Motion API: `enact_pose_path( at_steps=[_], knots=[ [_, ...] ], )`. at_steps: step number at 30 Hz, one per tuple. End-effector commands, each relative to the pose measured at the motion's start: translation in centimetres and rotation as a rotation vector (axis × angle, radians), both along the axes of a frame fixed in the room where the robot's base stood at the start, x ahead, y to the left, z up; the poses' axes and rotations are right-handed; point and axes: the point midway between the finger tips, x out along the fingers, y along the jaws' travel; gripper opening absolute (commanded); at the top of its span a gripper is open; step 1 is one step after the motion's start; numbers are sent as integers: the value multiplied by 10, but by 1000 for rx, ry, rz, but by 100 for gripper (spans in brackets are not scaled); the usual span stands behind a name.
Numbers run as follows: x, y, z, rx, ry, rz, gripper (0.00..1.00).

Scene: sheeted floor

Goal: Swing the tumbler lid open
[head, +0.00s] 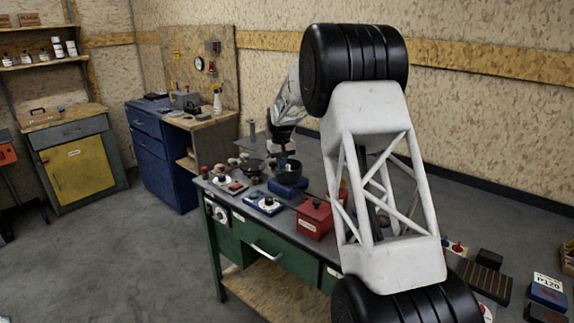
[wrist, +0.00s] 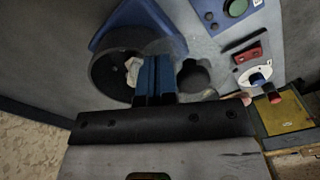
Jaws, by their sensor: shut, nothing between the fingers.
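The tumbler shows in the wrist view as a dark round drum (wrist: 106,76) on a blue base (wrist: 125,22). A pale lump (wrist: 133,70) shows inside the drum. A greyish round shape lies behind the fingertips; I cannot tell whether it is the lid. In the head view the dark drum (head: 290,170) stands on its blue base (head: 288,187) on the bench. My gripper (wrist: 156,60) is shut and empty, with its blue fingers at the drum's right side; contact is unclear. In the head view my gripper (head: 281,152) is small, just above the drum.
The green bench (head: 228,246) also holds a dark bowl (head: 250,165), a red box (head: 314,218) and a blue-based switch unit (head: 263,203). The wrist view shows a green button (wrist: 236,8), a red switch (wrist: 247,53) and a red-tipped knob (wrist: 262,80) to the right.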

Motion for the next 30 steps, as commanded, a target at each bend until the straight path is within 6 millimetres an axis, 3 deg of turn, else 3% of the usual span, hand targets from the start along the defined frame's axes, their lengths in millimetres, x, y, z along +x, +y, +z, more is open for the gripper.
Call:
enact_pose_path(
  at_steps=[9, 30],
  knots=[
    [-2, 14, 0, 0, 0, 1, 0],
    [-2, 24, 0, 0, 0, 1, 0]
  ],
)
